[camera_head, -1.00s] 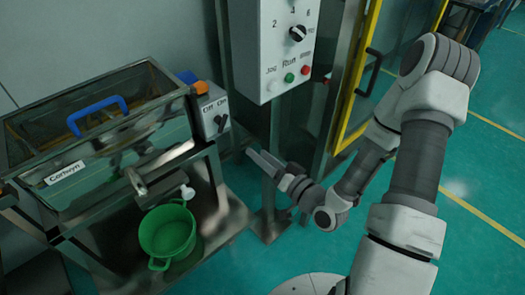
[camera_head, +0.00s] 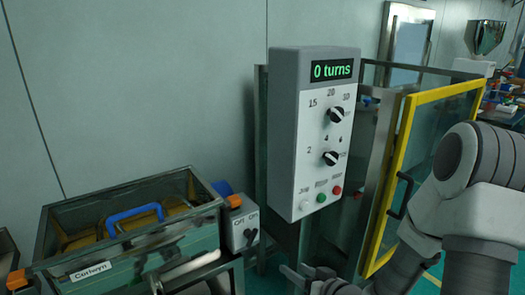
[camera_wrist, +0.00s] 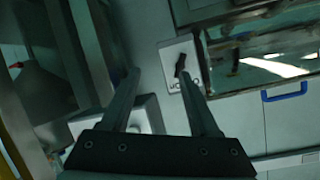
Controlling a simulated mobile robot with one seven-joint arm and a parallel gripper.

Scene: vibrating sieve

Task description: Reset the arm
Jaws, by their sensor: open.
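My arm is bent at the right of the head view.
The vibrating sieve (camera_head: 98,268) with a blue handle (camera_head: 134,217) stands at the left. Its switch box (camera_head: 240,232) is beside it. The control box display reads "0 turns". A yellow-framed door (camera_head: 405,150) stands close to my arm at the right.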

